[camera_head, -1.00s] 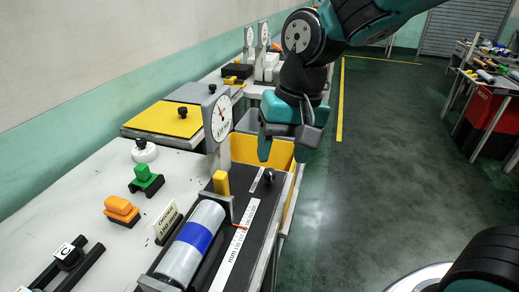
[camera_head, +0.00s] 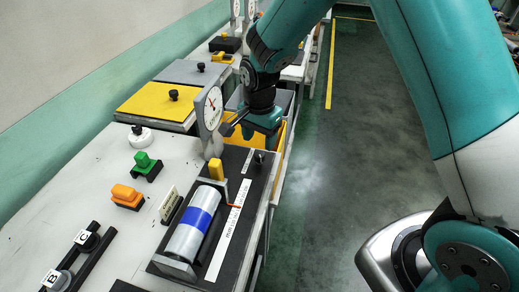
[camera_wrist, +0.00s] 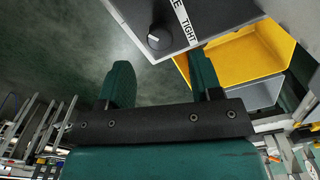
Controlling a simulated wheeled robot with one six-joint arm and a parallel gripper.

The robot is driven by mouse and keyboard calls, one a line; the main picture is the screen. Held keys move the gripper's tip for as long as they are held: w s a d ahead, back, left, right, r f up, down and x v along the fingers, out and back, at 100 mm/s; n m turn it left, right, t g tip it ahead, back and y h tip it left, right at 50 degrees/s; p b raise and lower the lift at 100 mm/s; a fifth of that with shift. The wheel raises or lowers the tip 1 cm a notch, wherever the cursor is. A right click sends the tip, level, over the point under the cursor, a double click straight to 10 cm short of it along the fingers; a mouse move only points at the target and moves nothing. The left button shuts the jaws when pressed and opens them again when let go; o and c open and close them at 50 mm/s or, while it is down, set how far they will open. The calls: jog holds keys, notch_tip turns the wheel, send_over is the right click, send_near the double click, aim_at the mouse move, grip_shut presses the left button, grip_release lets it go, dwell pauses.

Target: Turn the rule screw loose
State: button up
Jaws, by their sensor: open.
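The rule screw is a small black knob (camera_head: 259,157) at the far right corner of the dark base plate (camera_head: 213,244) of the film winder. In the wrist view the knob (camera_wrist: 158,38) has a white pointer line and stands beside a label reading "TIGHT", partly cut off. My gripper (camera_head: 254,136) is just beyond the knob, above the plate's far end. In the wrist view my gripper (camera_wrist: 160,70) is open and empty, with the knob ahead of the gap between its fingers and apart from both.
A silver roll with a blue band (camera_head: 194,225) lies on the winder, with a yellow block (camera_head: 216,168) behind it. A dial gauge (camera_head: 210,112) stands close left of my gripper. A yellow bin (camera_wrist: 245,57) is beside the plate. Green and orange buttons sit left. The floor right is clear.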

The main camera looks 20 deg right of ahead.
aim_at(260, 154)
jog(key=shift+f, duration=2.7)
jog(key=c, duration=0.9)
